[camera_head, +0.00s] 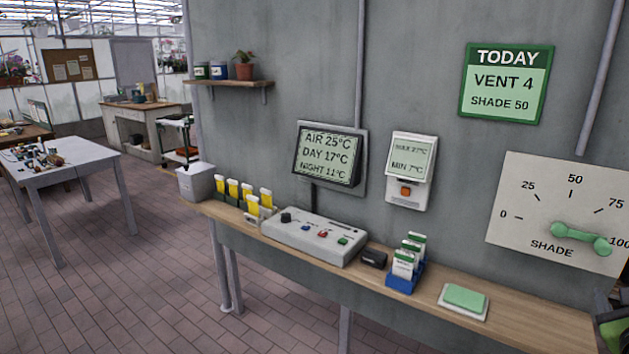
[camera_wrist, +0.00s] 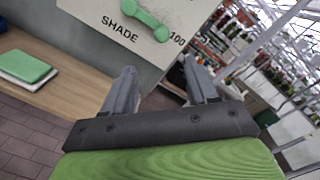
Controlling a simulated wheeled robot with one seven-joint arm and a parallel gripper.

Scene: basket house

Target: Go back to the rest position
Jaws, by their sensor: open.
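My gripper (camera_wrist: 160,88) is open and empty in the wrist view, with its two grey fingers apart and pointing toward the wall. Part of my arm shows at the lower right edge of the head view. The shade dial (camera_head: 550,240) is on the wall at the right, with its green handle (camera_head: 581,240) lying toward the 100 mark. The green handle also shows in the wrist view (camera_wrist: 146,19), beyond the fingers and apart from them. The dial's lower right edge is cut off in the head view.
A wooden shelf (camera_head: 400,295) runs along the wall, holding a grey control box (camera_head: 313,236), a blue card holder (camera_head: 404,278) and a green pad (camera_head: 465,297). A sign (camera_head: 505,83) reads vent 4, shade 50. A white table (camera_head: 75,163) stands left; brick floor between is clear.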

